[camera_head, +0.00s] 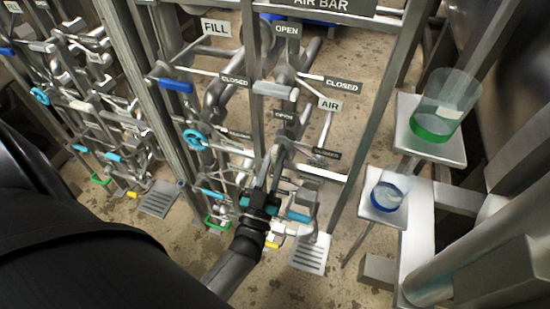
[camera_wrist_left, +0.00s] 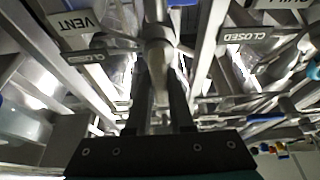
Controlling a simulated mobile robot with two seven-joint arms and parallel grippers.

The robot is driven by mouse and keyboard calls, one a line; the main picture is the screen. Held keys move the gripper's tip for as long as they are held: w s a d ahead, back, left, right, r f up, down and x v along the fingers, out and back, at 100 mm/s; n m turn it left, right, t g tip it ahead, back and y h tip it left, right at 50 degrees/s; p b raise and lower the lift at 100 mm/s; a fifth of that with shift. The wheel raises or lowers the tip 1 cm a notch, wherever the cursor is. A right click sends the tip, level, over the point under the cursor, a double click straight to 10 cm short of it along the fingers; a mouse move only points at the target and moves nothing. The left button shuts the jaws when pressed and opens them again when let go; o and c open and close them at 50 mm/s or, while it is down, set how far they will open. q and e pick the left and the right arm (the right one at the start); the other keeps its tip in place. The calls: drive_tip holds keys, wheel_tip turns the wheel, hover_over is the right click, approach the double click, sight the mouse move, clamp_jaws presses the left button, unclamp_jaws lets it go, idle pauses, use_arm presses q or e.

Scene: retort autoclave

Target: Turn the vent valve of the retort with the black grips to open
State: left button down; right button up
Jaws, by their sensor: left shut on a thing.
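My left gripper (camera_head: 267,172) reaches up from below into the pipework in the head view and is shut on a metal valve handle. In the left wrist view, its two dark fingers (camera_wrist_left: 160,88) stand on either side of the grey handle (camera_wrist_left: 159,50). A VENT sign (camera_wrist_left: 75,22) shows upside down at the upper left there, with a small dark tag (camera_wrist_left: 88,57) beside it. The fingers and hand partly hide the handle in the head view. The black grips cannot be made out. My right gripper is not in view.
Other valve handles crowd close by: a blue wheel (camera_head: 195,139), a blue lever (camera_head: 175,86) and a white lever (camera_head: 273,90). Metal posts frame the pipework. At the right, shelves hold a green-bottomed clear container (camera_head: 445,103) and a blue-bottomed one (camera_head: 388,194).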

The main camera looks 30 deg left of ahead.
use_arm(q)
drive_tip(key=c, duration=0.8)
unclamp_jaws()
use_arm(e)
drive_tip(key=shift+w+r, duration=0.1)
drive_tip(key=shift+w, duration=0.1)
use_arm(q)
drive_tip(key=v, duration=1.5)
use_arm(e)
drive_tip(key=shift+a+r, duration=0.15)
